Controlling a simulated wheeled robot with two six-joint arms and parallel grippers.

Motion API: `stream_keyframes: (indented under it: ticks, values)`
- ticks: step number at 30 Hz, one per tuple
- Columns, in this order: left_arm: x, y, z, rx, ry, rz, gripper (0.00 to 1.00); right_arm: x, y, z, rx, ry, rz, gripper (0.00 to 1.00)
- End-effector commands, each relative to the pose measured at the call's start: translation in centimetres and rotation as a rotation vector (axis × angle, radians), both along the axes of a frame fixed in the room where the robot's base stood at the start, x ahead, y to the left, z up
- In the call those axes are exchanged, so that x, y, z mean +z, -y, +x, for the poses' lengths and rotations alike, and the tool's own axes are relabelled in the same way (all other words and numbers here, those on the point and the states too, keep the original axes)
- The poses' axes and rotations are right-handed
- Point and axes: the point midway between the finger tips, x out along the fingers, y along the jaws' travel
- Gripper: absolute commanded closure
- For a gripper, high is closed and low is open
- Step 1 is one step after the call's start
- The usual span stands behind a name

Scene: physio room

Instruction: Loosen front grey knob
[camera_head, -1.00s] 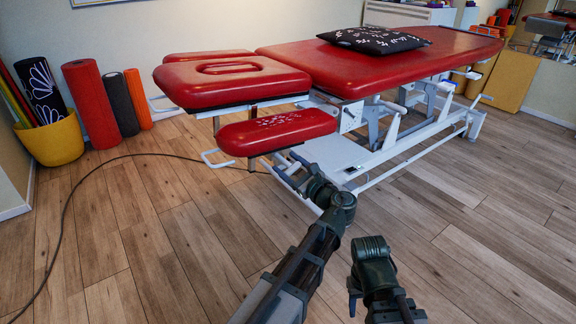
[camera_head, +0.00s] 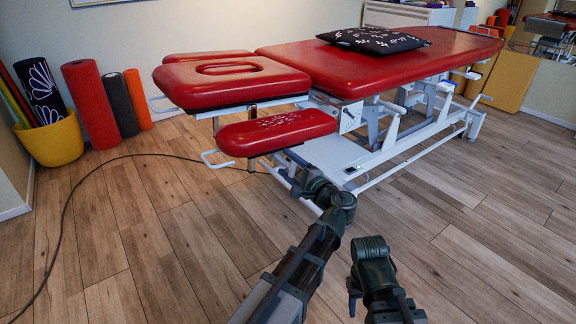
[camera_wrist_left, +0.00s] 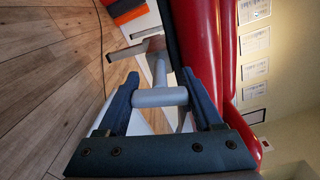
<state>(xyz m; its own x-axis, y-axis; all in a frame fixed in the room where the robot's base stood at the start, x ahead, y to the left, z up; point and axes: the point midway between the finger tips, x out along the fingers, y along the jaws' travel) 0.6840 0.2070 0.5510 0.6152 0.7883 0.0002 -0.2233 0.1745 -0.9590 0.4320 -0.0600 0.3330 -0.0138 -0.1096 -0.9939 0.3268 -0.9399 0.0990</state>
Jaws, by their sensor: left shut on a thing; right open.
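The front grey knob (camera_wrist_left: 159,97) lies as a short grey bar between the two blue fingers of my left gripper (camera_wrist_left: 158,96), which is shut on it. A grey stem runs from the knob towards the table frame. In the head view my left gripper (camera_head: 291,166) is under the near red armrest (camera_head: 276,131) of the treatment table (camera_head: 405,60), and the knob is hidden there. My right gripper (camera_head: 354,298) is low in the head view, apart from the table, with only part of it showing; it holds nothing that I can see.
A white frame (camera_head: 340,160) stands under the table. A white bar (camera_head: 216,162) sticks out left of the armrest. A dark cable (camera_head: 68,210) crosses the wooden floor (camera_head: 150,230). A yellow bucket (camera_head: 52,142) and rolled mats (camera_head: 92,105) stand at the left wall.

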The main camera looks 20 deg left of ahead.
Motion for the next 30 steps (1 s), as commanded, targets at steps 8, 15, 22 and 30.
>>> stream_keyframes:
  ticks: [8, 15, 22, 30]
  values:
    - [-0.01, 0.00, -0.08, 0.000, 0.107, -0.085, 0.88, 0.01, 0.00, 0.00, 0.000, 0.000, 0.000, 0.50]
    - [-0.01, 0.00, -0.08, 0.000, 0.148, -0.117, 0.88, 0.01, 0.00, 0.00, 0.000, 0.000, 0.000, 0.50]
    - [-0.02, -0.01, -0.09, 0.001, 0.157, -0.125, 0.88, 0.01, 0.00, 0.00, 0.000, 0.000, 0.000, 0.50]
    - [-0.03, 0.00, -0.09, 0.001, 0.157, -0.125, 0.29, 0.01, 0.00, 0.00, 0.000, 0.000, 0.000, 0.50]
